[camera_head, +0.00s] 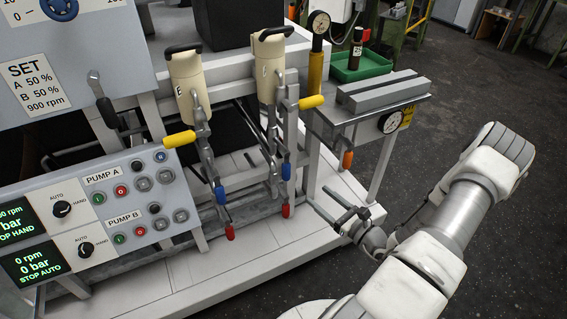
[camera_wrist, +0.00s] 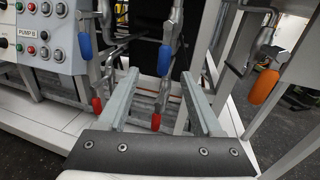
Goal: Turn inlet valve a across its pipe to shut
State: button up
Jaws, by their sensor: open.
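No valve carries a name that I can read, so I cannot tell which is inlet valve a. Two pipe stacks stand under cream canisters. The left stack has a yellow handle (camera_head: 180,139) sticking out sideways, a blue handle (camera_head: 220,194) and a red handle (camera_head: 230,232) hanging down. The right stack has a yellow handle (camera_head: 311,101) out sideways, a blue handle (camera_head: 286,171) and a red handle (camera_head: 285,210) hanging down. My gripper (camera_wrist: 159,75) is open and empty, low and right of both stacks. The right blue handle (camera_wrist: 164,60) appears between its fingers, beyond the tips.
An orange handle (camera_head: 347,159) hangs below the small side table (camera_head: 352,118). The pump panel (camera_head: 130,200) stands at left. A white platform (camera_head: 215,262) lies under the stacks. Dark floor is open at right.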

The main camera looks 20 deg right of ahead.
aim_at(289, 168)
jog(key=shift+m+h, duration=0.4)
jog(key=shift+h, duration=0.1)
jog(key=b+x, duration=0.1)
jog(key=x, duration=0.4)
jog(key=b+x, duration=0.1)
jog(key=x, duration=0.5)
jog(key=b+x, duration=0.1)
jog(key=x, duration=0.5)
jog(key=shift+w+d+f, duration=0.15)
jog(key=shift+d+f, duration=0.05)
jog(key=shift+d, duration=0.05)
grip_shut()
